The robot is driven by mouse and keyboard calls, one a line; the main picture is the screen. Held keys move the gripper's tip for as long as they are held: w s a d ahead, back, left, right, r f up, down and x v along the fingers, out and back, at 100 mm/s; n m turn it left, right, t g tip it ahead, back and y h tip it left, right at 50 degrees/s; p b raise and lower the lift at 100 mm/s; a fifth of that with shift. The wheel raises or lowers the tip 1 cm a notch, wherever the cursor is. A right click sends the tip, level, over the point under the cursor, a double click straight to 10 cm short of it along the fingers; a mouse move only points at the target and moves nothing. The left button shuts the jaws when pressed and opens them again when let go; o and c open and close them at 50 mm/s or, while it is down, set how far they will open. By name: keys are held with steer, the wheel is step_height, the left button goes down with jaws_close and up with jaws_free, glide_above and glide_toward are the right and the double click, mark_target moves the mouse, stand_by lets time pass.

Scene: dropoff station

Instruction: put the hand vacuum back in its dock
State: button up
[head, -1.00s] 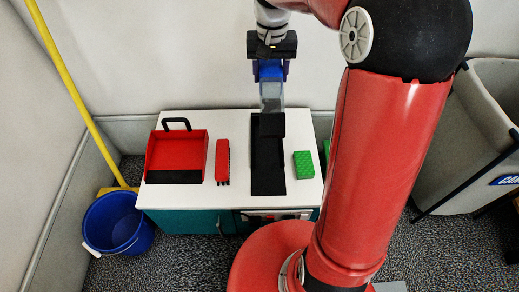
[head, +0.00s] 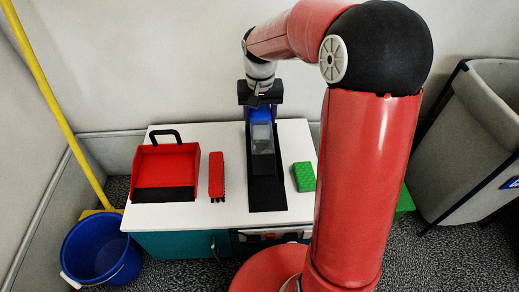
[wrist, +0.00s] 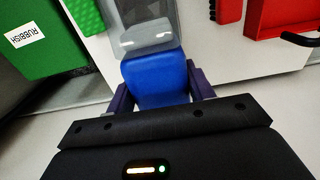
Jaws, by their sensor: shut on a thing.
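The hand vacuum (head: 262,137) has a blue body and a clear grey nozzle end. My gripper (head: 260,111) is shut on its blue body, at the back of the white table. The black dock (head: 267,195) is a long tray on the table. In the head view the vacuum's nozzle overlaps the dock's back half and points toward the front. I cannot tell whether it touches the dock. In the wrist view the blue body (wrist: 155,78) sits between my two dark purple fingers, with the grey nozzle beyond it. The nozzle's far end is cut off there.
On the white table (head: 232,212), a red brush (head: 216,176) and a red dustpan (head: 166,165) lie left of the dock. A green sponge (head: 304,177) lies close on its right. A blue bucket (head: 101,249) stands on the floor at left, a grey bin (head: 478,130) at right.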

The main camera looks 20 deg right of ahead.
steer(key=f, duration=0.4)
steer(key=f+b, duration=0.1)
steer(key=f, duration=0.3)
steer(key=shift+d+f, duration=0.2)
steer(key=shift+f, duration=0.2)
steer(key=shift+s+a+f+b, duration=0.15)
steer(key=shift+f+b, duration=0.45)
steer(key=shift+f, duration=1.35)
steer(key=c, duration=0.3)
steer(key=o, duration=1.1)
steer(key=shift+f, duration=0.15)
steer(key=shift+o, duration=1.2)
steer(key=shift+r, duration=0.2)
steer(key=shift+a, duration=0.1)
